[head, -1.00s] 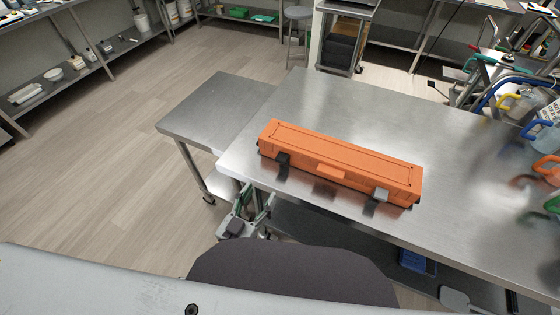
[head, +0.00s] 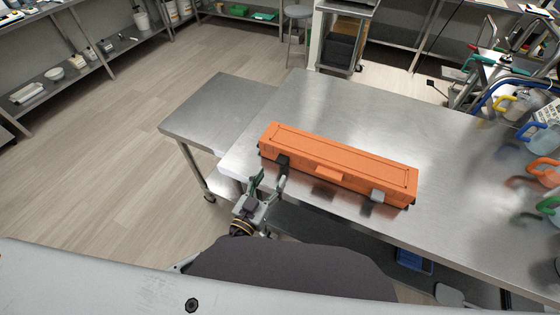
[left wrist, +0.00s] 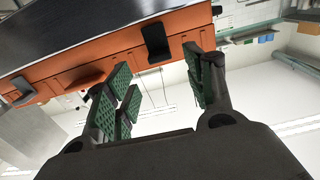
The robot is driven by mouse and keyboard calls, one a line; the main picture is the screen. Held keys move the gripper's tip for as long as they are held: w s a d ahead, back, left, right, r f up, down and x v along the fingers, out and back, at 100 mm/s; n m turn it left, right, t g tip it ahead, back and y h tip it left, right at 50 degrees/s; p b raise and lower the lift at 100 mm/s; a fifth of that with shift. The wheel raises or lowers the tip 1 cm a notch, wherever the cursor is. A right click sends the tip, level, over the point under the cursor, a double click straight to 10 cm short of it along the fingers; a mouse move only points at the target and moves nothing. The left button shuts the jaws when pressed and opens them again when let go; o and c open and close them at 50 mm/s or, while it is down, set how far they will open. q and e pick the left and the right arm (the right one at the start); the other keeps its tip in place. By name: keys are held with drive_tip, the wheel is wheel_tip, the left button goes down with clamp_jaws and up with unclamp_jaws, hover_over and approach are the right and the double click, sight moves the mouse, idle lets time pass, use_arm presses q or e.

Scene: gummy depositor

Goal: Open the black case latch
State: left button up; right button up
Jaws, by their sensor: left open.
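A long orange case (head: 340,162) lies closed on the steel table. Its black latch (head: 282,160) is on the front side near the left end, and a grey latch (head: 377,196) is near the right end. An orange handle (head: 329,173) sits between them. My left gripper (head: 269,179) is open and empty at the table's front edge, just in front of the black latch. In the left wrist view, the green-padded fingers of the gripper (left wrist: 163,85) are spread, with the black latch (left wrist: 155,43) beyond the gap, apparently untouched. My right gripper is not in view.
The steel table (head: 345,105) is clear behind the case. Jugs with coloured handles (head: 545,140) stand at its right side. A lower side table (head: 215,110) adjoins on the left and is empty.

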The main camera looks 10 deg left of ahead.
sight(280, 164)
use_arm(q)
drive_tip(key=shift+p+x, duration=0.3)
drive_tip(key=shift+x, duration=0.55)
drive_tip(key=shift+w+d+r+p, duration=0.1)
drive_tip(key=shift+w+d+p, duration=0.2)
drive_tip(key=shift+w, duration=0.4)
drive_tip(key=shift+p+x, duration=0.55)
drive_tip(key=shift+x, duration=0.85)
drive_tip(key=shift+w+d, duration=0.15)
drive_tip(key=shift+w, duration=0.45)
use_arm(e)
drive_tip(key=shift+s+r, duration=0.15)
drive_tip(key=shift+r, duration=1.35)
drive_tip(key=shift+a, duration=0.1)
